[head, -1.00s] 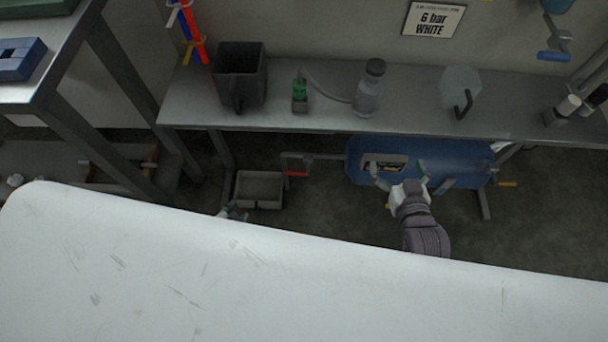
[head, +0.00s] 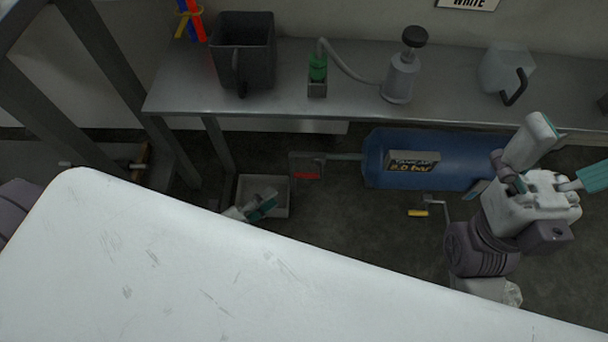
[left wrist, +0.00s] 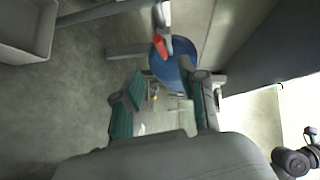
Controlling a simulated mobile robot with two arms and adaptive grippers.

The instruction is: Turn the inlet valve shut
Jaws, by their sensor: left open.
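A red-handled valve (head: 306,175) sits on the pipe at the left end of the blue tank (head: 440,150), under the bench. In the left wrist view the red handle (left wrist: 160,45) is ahead of and above the fingertips, apart from them. My left gripper (head: 262,205) shows small over the grey bin, partly hidden by my white body. In its wrist view its teal-padded fingers (left wrist: 167,85) are apart with nothing held between them. My right gripper (head: 562,160) is large at the right, before the tank's right end, its fingers spread and empty.
A yellow-handled lever (head: 418,213) hangs below the tank. The grey bin (head: 282,198) stands on the floor left of the red handle. The metal bench (head: 200,98) above carries a dark jug (head: 243,55) and a grey bottle (head: 402,75). Bench legs stand at the left.

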